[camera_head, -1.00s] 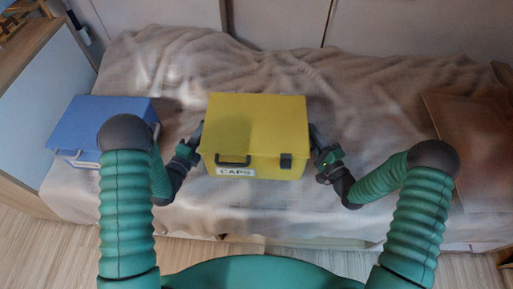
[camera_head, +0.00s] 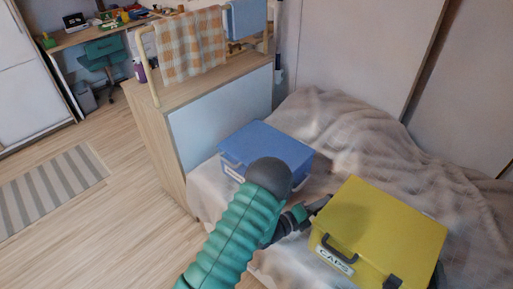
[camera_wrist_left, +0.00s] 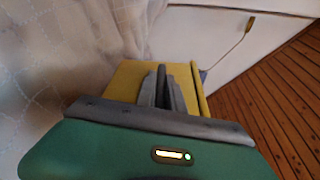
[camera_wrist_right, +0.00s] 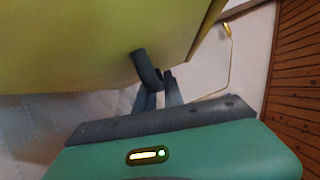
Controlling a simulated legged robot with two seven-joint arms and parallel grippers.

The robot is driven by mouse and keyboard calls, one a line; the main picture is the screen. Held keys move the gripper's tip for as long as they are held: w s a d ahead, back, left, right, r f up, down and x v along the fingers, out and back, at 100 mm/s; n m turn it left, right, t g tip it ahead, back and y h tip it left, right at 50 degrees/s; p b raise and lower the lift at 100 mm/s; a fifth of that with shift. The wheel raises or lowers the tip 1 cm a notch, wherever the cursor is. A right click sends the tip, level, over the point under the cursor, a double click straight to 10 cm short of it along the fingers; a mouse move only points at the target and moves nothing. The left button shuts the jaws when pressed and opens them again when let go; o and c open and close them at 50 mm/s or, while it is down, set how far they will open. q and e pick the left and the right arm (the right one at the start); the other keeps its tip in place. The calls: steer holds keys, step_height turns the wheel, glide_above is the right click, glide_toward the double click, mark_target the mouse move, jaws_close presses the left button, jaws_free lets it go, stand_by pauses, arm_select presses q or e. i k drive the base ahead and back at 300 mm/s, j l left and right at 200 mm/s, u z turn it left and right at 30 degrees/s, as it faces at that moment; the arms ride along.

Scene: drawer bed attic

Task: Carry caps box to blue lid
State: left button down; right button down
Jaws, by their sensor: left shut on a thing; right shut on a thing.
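The yellow caps box (camera_head: 384,228), with a white CAPS label on its front, is at the lower right of the head view, over the bed. The blue box with the blue lid (camera_head: 268,145) stands on the bed to its left, apart from it and partly behind my left arm. My left gripper (camera_head: 318,207) is shut on the left side of the caps box, whose yellow side also shows in the left wrist view (camera_wrist_left: 128,78). My right gripper (camera_wrist_right: 156,88) is shut on a dark handle on the box's other side.
The bed's crumpled beige blanket (camera_head: 345,125) lies behind both boxes. A wooden cabinet (camera_head: 170,135) with a rail and checked towel (camera_head: 193,45) stands to the left of the blue box. Open wooden floor (camera_head: 130,215) and a striped rug (camera_head: 50,190) lie further left.

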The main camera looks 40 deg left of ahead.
mark_target(266, 146)
steer(key=k+j, duration=0.2)
steer(key=j, duration=0.2)
steer(key=k+j+z, duration=0.1)
steer(key=j, duration=0.25)
steer(key=k+j, duration=0.3)
steer(key=k+j+z, duration=0.1)
steer(key=j, duration=0.35)
steer(key=k, duration=0.1)
